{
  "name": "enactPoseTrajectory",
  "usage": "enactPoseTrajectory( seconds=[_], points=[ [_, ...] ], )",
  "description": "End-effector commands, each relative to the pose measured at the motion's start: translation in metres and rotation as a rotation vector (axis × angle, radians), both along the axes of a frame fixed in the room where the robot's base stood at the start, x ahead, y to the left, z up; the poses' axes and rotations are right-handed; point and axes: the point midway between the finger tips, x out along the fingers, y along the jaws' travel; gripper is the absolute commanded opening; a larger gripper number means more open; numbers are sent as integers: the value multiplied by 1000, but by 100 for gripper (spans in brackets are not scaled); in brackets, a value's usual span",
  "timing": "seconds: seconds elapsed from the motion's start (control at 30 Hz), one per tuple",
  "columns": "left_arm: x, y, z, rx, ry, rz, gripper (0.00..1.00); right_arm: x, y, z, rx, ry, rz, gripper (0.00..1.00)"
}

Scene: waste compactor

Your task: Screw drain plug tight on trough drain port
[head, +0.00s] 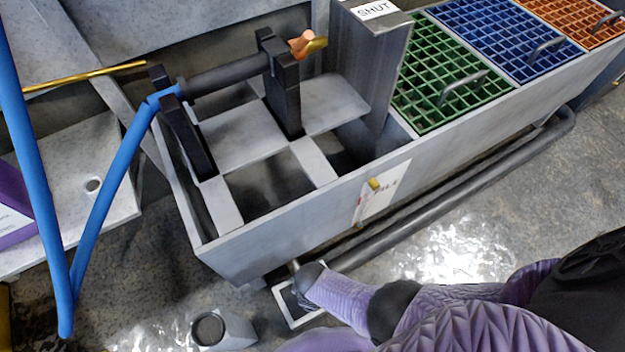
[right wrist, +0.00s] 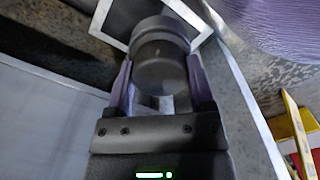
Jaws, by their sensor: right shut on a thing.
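The grey trough (head: 350,203) stands in the middle of the head view, with its long front wall facing me. My right gripper (head: 308,277) is low in front of this wall, near the trough's bottom edge. In the right wrist view its two fingers (right wrist: 160,92) are shut on a dark round part, which looks like the drain plug (right wrist: 158,68). A wider dark round end lies beyond it. I cannot tell whether the plug is touching or threaded on the drain port, because the gripper and plug hide it. My left gripper is not in view.
A pale-framed square tray (head: 283,307) lies on the floor beneath my right gripper. A small grey block with a dark round top (head: 220,330) stands to its left. A grey pipe (head: 440,208) runs along the trough's front.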

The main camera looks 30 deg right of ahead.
Motion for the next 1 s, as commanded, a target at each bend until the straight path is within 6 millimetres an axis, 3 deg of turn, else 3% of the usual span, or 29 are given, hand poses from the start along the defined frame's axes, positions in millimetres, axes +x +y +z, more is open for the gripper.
enactPoseTrajectory(
  seconds=[0.1, 0.37, 0.5, 0.6, 0.77, 0.8, 0.93, 1.0],
  points=[
    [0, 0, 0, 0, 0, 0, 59, 0, 1, 0, 2, -1, -207, 0],
    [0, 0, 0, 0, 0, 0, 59, 0, 1, 0, 2, -1, -251, 0],
    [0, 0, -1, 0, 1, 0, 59, 0, 1, 0, 3, -1, -552, 0],
    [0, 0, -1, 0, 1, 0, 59, 1, 1, 0, 3, -2, -678, 0],
    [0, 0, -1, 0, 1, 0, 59, 1, 1, 0, 2, -3, -685, 0],
    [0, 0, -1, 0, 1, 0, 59, 1, 1, 0, 2, -3, -684, 73],
    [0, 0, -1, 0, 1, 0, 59, 1, 0, 0, 1, -2, -683, 100],
    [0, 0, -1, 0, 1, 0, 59, 0, 0, 0, 1, -2, -682, 100]
  ],
)
